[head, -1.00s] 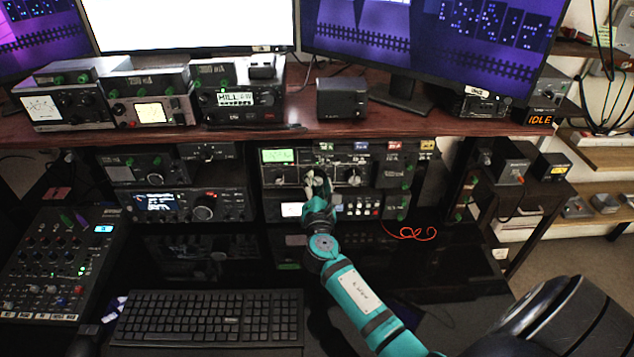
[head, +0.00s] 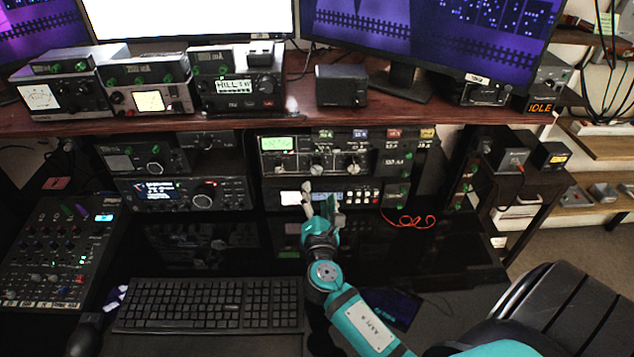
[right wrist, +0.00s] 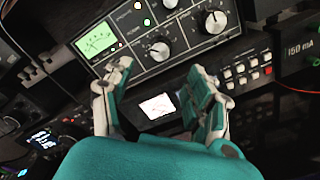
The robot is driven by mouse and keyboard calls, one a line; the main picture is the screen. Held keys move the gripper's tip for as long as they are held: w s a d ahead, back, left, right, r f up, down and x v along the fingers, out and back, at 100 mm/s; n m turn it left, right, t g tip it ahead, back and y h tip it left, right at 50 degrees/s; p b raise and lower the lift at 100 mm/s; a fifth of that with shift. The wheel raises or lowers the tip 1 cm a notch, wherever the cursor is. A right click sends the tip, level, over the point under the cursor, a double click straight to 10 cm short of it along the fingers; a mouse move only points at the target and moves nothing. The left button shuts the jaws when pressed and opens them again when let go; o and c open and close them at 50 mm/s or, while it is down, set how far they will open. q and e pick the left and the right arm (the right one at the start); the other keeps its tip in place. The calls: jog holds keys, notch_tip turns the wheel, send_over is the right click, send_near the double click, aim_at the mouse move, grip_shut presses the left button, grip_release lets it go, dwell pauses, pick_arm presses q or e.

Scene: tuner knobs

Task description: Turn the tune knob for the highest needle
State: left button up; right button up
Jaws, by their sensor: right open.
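The tuner (head: 313,153) is a dark unit on the lower shelf with a green-lit meter (head: 279,143) and a row of knobs. Its middle knob (head: 316,165) and right knob (head: 352,163) show clear. In the right wrist view the lit meter (right wrist: 96,40), one knob (right wrist: 160,51) and a larger knob (right wrist: 216,21) show, above my fingers. My right gripper (head: 321,200) is open and empty, below and apart from the knobs. It also shows in the right wrist view (right wrist: 160,95), its two fingers spread. My left gripper is not in view.
Below the tuner is a unit with a white-lit meter (right wrist: 157,106) and a row of buttons (head: 361,196). A keyboard (head: 207,305) and a mixer (head: 52,250) lie in front. A red cable (head: 409,221) lies at the right. Radios stand on the upper shelf.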

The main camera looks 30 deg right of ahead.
jog(key=shift+v, duration=1.45)
jog(key=shift+f, duration=0.1)
dwell(0.4)
